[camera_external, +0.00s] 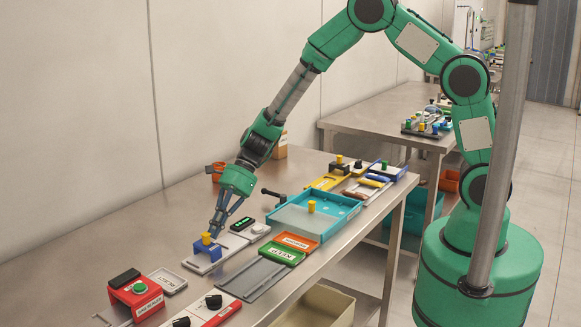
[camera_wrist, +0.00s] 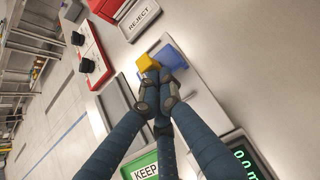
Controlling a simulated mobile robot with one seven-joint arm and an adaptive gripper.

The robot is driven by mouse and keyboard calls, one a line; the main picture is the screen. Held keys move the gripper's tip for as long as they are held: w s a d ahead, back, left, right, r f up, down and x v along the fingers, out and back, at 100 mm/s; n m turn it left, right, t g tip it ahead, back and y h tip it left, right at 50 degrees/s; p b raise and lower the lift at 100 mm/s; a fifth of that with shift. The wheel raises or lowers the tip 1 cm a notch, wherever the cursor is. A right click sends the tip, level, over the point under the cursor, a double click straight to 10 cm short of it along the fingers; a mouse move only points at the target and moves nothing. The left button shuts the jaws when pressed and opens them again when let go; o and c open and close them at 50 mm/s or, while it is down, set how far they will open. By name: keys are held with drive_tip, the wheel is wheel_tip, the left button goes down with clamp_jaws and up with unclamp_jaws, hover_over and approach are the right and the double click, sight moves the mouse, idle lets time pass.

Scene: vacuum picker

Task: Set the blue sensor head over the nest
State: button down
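The blue sensor head (camera_external: 206,247), with a yellow knob (camera_external: 206,238) on top, is at the left end of a pale grey plate (camera_external: 203,268). In the wrist view the blue body (camera_wrist: 172,53) is partly hidden behind my fingers, and the yellow knob (camera_wrist: 147,62) shows just beyond the fingertips. My gripper (camera_external: 214,233) points down at the knob, and in the wrist view its fingertips (camera_wrist: 156,77) are close together. I cannot tell whether they clasp the knob or are only beside it. I cannot clearly make out a separate nest; the plate's right part looks bare.
A small green-lit display (camera_external: 243,225) is just right of the plate. A red box with a green button (camera_external: 137,296) is at left. A turquoise tray (camera_external: 335,206) is further right.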

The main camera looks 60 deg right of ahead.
drive_tip(key=shift+d, duration=0.1)
idle(0.3)
drive_tip(key=shift+d, duration=0.65)
drive_tip(key=d, duration=0.1)
drive_tip(key=d+r+p, duration=0.1)
drive_tip(key=d, duration=0.1)
drive_tip(key=shift+w+d, duration=0.1)
drive_tip(key=p+v, duration=0.1)
drive_tip(key=v, duration=0.7)
drive_tip(key=shift+d+r+p, duration=0.2)
drive_tip(key=shift+d+p, duration=0.15)
drive_tip(key=shift+p, duration=0.05)
